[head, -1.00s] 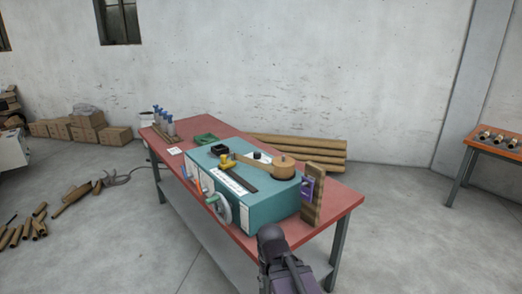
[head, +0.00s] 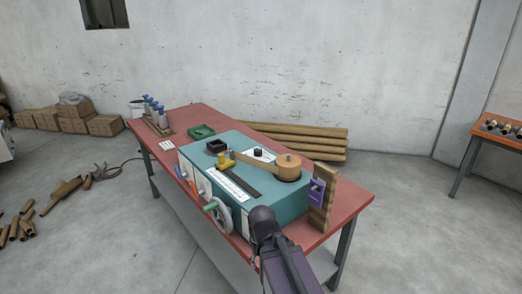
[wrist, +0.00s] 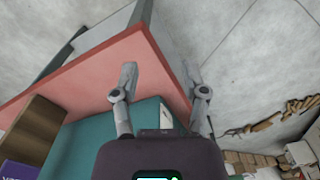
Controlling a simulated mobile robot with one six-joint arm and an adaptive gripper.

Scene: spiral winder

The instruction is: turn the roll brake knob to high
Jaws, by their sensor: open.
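The teal winder (head: 286,209) stands on a red-topped table. On its top, a small black knob (head: 258,152) sits on a white plate behind the wooden arm, left of the tan roll (head: 288,166). It looks like the roll brake knob, but its marks and setting are too small to read. In the wrist view my gripper (wrist: 160,78) is open and empty, its two fingers spread over the table edge and a corner of the teal housing (wrist: 85,145). The knob does not show there. In the head view my arm stands at the table's front edge, apart from the knob.
A handwheel (head: 219,214) sticks out of the winder's front. A wooden post with a purple piece (head: 317,192) stands at its right end. Bare red table (head: 345,203) lies at right.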

